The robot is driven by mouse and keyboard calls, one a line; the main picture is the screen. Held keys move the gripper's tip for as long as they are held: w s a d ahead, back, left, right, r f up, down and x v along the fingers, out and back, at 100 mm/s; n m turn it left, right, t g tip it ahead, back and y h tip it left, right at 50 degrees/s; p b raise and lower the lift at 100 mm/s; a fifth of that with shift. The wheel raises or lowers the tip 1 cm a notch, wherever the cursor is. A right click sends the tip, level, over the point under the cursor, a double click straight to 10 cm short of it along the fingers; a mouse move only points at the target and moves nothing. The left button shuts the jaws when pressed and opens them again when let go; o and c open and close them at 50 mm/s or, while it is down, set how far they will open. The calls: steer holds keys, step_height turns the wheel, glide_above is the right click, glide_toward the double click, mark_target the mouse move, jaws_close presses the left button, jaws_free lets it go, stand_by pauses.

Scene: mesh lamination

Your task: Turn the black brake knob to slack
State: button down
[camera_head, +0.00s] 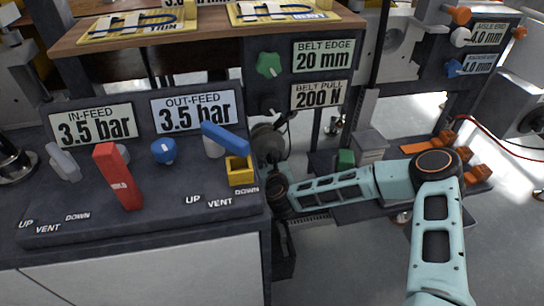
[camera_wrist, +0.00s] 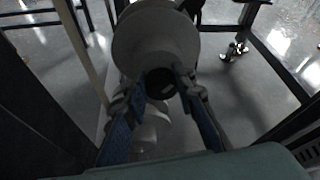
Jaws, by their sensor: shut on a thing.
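The black brake knob (camera_wrist: 160,82) shows in the wrist view as a short dark cylinder in front of a large grey round body (camera_wrist: 156,40). My gripper (camera_wrist: 159,90) has its two blue-padded fingers on either side of the knob and is shut on it. In the head view a grey round part (camera_head: 268,142) shows just right of the control panel, at the end of my arm. My fingers and the knob cannot be made out clearly there. No slack marking can be read in either view.
The control panel (camera_head: 150,235) with red, blue and yellow levers stands left of my arm. A post with a green knob (camera_head: 269,64) and a black knob (camera_head: 269,103) rises above.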

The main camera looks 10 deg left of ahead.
steer(key=shift+a+n, duration=0.1)
steer(key=shift+n, duration=0.3)
steer(key=shift+t, duration=0.3)
steer(key=c, duration=1.6)
jaws_free()
step_height(320, 180, up, 10)
steer(key=shift+f, duration=0.1)
